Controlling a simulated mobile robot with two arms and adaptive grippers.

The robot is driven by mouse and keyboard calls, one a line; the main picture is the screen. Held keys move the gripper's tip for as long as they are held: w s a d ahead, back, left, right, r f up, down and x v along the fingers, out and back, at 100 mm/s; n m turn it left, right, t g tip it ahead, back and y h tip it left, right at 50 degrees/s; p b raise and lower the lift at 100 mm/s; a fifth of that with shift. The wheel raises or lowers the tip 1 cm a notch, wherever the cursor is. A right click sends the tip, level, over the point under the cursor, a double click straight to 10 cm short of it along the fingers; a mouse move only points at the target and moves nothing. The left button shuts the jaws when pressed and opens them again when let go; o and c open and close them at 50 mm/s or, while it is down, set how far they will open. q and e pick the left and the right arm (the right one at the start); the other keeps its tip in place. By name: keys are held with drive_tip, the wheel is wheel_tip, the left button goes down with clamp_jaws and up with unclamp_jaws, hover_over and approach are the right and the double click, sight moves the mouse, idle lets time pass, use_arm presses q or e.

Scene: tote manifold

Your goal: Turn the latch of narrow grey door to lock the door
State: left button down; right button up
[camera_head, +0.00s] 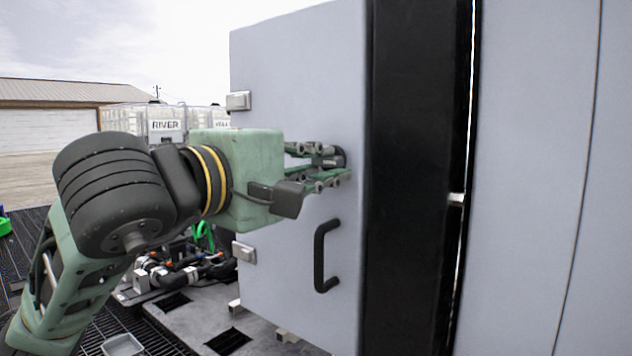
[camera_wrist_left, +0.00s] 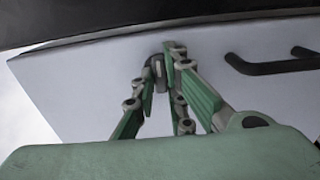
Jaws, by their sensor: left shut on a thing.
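The narrow grey door (camera_head: 285,85) stands in the middle of the head view, with hinges on its left side. A black handle (camera_head: 326,256) is fixed low near its right edge and also shows in the left wrist view (camera_wrist_left: 272,66). The small dark latch (camera_head: 338,158) sits above the handle. My left gripper (camera_head: 335,168) reaches in from the left and its fingers are closed around the latch. In the left wrist view the latch (camera_wrist_left: 158,70) shows between the fingertips, partly hidden by them. My right gripper is in neither view.
A black post (camera_head: 415,180) runs down beside the door's right edge, with another grey panel (camera_head: 535,180) to its right. Two metal hinges (camera_head: 238,101) are on the door's left edge. Pipes and fittings (camera_head: 180,270) lie on the deck at lower left.

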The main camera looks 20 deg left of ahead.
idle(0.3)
use_arm(q)
drive_tip(key=c, duration=1.8)
unclamp_jaws()
drive_tip(key=v, duration=1.2)
